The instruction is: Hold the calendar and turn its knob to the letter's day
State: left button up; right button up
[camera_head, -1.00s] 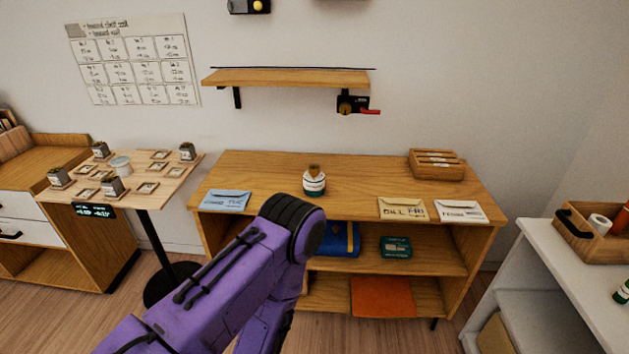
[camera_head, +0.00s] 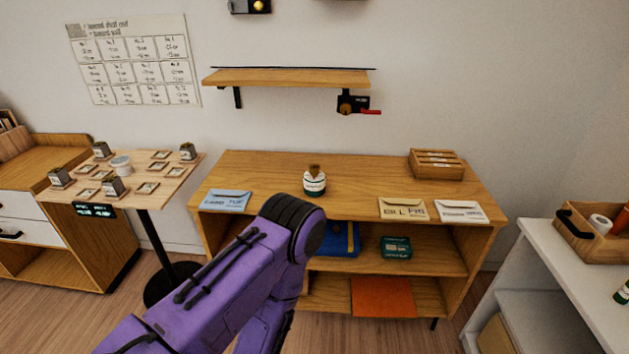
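Three envelopes lie apart on top of the wooden cabinet. A blue envelope (camera_head: 228,200) is at the left, and its print seems to end in TUE. A cream envelope (camera_head: 403,210) at the right seems to read BILL FRI. A white envelope (camera_head: 461,212) beside it has print too small to read. I cannot pick out the calendar or its knob for sure. A small white and dark green jar-like item (camera_head: 314,183) with a brown top stands at the cabinet's middle. A purple arm of mine rises from the bottom, hiding part of the cabinet front. Neither gripper shows.
A wooden letter rack (camera_head: 436,164) stands at the cabinet's back right. Above, a wall shelf (camera_head: 287,78) carries a black fitting (camera_head: 353,104) with a red lever. A small table (camera_head: 133,171) with pots is at left; a white counter (camera_head: 570,255) is at right.

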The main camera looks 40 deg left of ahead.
aim_at(313, 168)
jog(key=z, duration=0.1)
jog(key=k, duration=0.35)
jog(key=u, duration=1.05)
jog(key=i, duration=0.85)
jog(key=u, duration=0.15)
